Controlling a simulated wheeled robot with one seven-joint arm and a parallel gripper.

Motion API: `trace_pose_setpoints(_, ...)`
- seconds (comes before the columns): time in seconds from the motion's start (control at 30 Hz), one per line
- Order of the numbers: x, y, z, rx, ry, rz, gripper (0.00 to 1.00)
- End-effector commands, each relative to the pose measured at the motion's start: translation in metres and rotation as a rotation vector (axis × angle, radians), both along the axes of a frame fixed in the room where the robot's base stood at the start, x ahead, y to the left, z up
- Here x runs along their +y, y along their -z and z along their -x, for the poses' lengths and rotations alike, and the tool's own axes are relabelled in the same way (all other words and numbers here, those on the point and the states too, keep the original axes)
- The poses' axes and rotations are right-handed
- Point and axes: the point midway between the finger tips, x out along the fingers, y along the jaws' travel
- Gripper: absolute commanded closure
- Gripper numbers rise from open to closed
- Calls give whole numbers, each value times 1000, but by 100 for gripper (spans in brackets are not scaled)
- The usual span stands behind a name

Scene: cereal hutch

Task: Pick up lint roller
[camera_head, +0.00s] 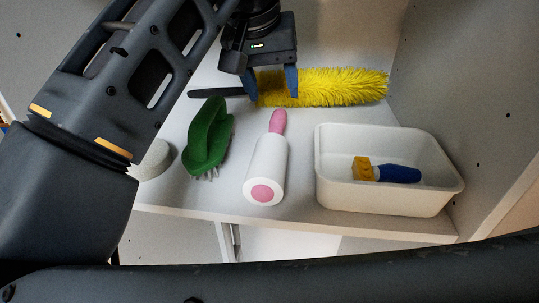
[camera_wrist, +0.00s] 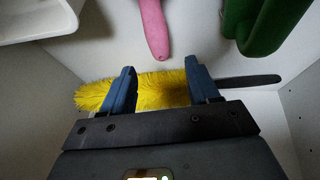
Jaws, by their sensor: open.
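The lint roller (camera_head: 265,168) lies on the white shelf, with a white roll, a pink end cap facing the front and a pink handle pointing to the back. Its pink handle (camera_wrist: 154,28) also shows in the wrist view, ahead of my fingertips and roughly between their lines. My gripper (camera_head: 275,92) is open and empty, its two blue fingers apart and pointing down behind the handle's end. It also shows in the wrist view (camera_wrist: 158,72). In that view the yellow duster shows between and beyond the fingers. The roller's white part is outside the wrist view.
A yellow duster (camera_head: 340,86) with a dark handle lies at the back. A green brush (camera_head: 207,135) lies left of the roller. A white bin (camera_head: 387,195) holding a blue and yellow item (camera_head: 388,171) stands right. Side wall (camera_head: 480,100) bounds the shelf.

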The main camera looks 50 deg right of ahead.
Motion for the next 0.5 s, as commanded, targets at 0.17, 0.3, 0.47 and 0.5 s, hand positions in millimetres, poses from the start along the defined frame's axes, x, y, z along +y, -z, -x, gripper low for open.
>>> trace_pose_setpoints(0.17, -8, 15, -2, 1, 0, 1, 40)
trace_pose_setpoints(0.3, -18, 32, -7, 1, 0, 1, 40)
trace_pose_setpoints(0.47, -26, 50, -9, 0, -1, 2, 40)
trace_pose_setpoints(0.5, -27, 52, -9, -1, -1, 3, 40)
